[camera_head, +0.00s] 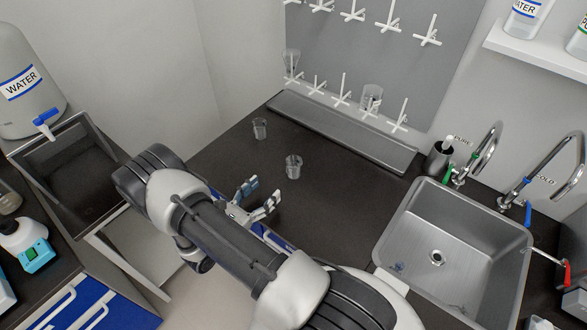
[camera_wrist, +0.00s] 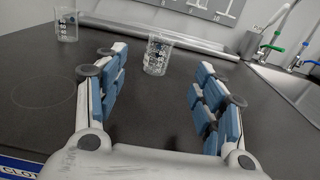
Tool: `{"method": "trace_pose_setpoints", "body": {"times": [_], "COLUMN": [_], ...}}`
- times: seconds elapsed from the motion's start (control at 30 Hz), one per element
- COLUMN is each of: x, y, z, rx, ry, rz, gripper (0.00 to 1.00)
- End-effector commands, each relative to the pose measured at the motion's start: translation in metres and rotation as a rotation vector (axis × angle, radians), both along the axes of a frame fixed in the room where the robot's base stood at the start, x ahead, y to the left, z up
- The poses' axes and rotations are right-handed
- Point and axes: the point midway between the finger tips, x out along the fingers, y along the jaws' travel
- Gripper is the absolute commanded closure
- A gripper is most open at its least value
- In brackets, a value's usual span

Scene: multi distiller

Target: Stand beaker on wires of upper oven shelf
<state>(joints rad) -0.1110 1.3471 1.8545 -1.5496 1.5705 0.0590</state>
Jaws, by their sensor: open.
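A clear glass beaker (camera_head: 293,167) stands upright on the dark counter, just beyond my gripper. In the wrist view this beaker (camera_wrist: 158,54) stands ahead, between the lines of the two fingers but past their tips. A second clear beaker (camera_head: 260,128) stands upright farther back; in the wrist view it is at the upper left (camera_wrist: 67,25). My gripper (camera_head: 262,195) is open and empty, low over the counter, with blue finger pads (camera_wrist: 160,75) spread wide. No oven or wire shelf shows in either view.
A grey pegboard (camera_head: 350,45) with white pegs holds glassware at the back, above a metal drip tray (camera_head: 340,132). A steel sink (camera_head: 455,235) with taps lies right. A WATER container (camera_head: 25,85) stands left. Counter around the beakers is clear.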

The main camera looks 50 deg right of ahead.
Motion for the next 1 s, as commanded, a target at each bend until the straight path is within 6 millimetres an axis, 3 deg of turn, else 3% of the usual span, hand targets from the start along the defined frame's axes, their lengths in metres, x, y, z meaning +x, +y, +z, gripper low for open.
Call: {"method": "trace_pose_setpoints", "body": {"times": [0.2,0.4,0.67,1.0], "x": [0.002,0.006,0.008,0.011], "y": [-0.051,-0.087,-0.105,-0.149], "z": [-0.001,0.000,0.000,0.000], "rx": [0.000,0.000,0.001,0.001], "ry": [-0.002,-0.003,-0.002,-0.002], "rz": [-0.009,-0.007,-0.005,-0.005], "gripper": [0.37,0.37,0.37,0.37]}}
